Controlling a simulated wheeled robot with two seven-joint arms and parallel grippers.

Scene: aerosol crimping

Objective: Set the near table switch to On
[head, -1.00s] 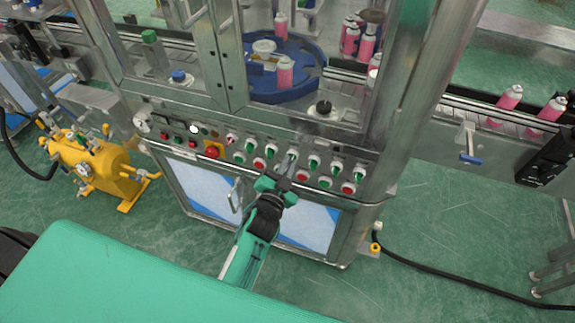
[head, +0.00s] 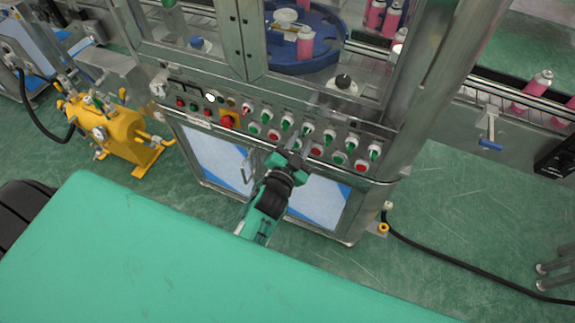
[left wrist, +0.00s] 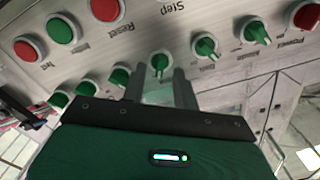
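A row of turn switches runs along the machine's control panel, with a red one (head: 246,110) at its left end. My left gripper (head: 302,142) is at the fourth switch from the left, a green knob (head: 307,129). In the left wrist view that green knob (left wrist: 159,63) shows between the two spread fingers (left wrist: 158,84), with its handle pointing towards the gripper. I cannot tell whether the fingers touch it. The labels are upside down and mostly too small to read, so I cannot tell which switch is the near table one. My right gripper is not in view.
Green and red push buttons (head: 273,134) sit below the switches, and a red emergency stop (head: 229,121) is to their left. A metal rail (head: 225,138) runs under the panel. A yellow pump unit (head: 118,133) stands at left, and a black cable (head: 440,270) lies on the floor at right.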

